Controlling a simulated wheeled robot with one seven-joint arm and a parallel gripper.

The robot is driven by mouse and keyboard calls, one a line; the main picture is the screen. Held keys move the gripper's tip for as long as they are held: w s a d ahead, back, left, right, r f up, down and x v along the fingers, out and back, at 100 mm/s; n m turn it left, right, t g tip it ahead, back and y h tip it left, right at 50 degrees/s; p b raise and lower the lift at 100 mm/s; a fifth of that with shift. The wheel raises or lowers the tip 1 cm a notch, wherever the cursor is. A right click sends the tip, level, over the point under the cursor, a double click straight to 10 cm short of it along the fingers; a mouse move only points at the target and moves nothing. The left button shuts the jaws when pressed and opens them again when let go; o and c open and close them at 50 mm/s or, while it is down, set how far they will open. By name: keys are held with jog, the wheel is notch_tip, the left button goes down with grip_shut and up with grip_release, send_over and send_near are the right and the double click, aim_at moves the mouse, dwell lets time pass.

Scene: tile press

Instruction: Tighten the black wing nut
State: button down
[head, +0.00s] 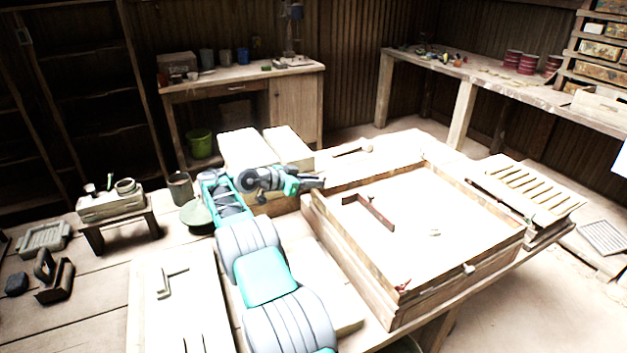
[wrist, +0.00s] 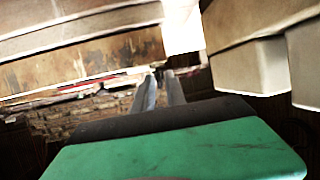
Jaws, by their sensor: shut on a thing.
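My gripper (head: 314,182) is at the back left corner of the wooden tile press frame (head: 352,268), reaching in from the left. In the wrist view, its two grey fingers (wrist: 160,84) are close together, shut on a small dark piece at their tips. It appears to be the black wing nut, but the fingers mostly hide it, and I cannot tell how far it is turned. A red wing nut (head: 402,287) sits at the frame's front corner and a pale one (head: 469,267) on its front right side.
A brown angled bar (head: 369,211) lies on the pale surface inside the frame. Pale blocks (head: 247,150) stand behind my arm. A slatted rack (head: 528,188) stands to the right. A board with a crank-shaped rod (head: 172,281) lies left of my arm.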

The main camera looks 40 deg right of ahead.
dwell(0.3)
jog(key=c, duration=1.5)
grip_release()
jog(key=shift+d, duration=0.15)
jog(key=shift+c, duration=0.2)
jog(key=shift+o, duration=0.9)
jog(key=p+v, duration=0.2)
jog(key=v, duration=0.6)
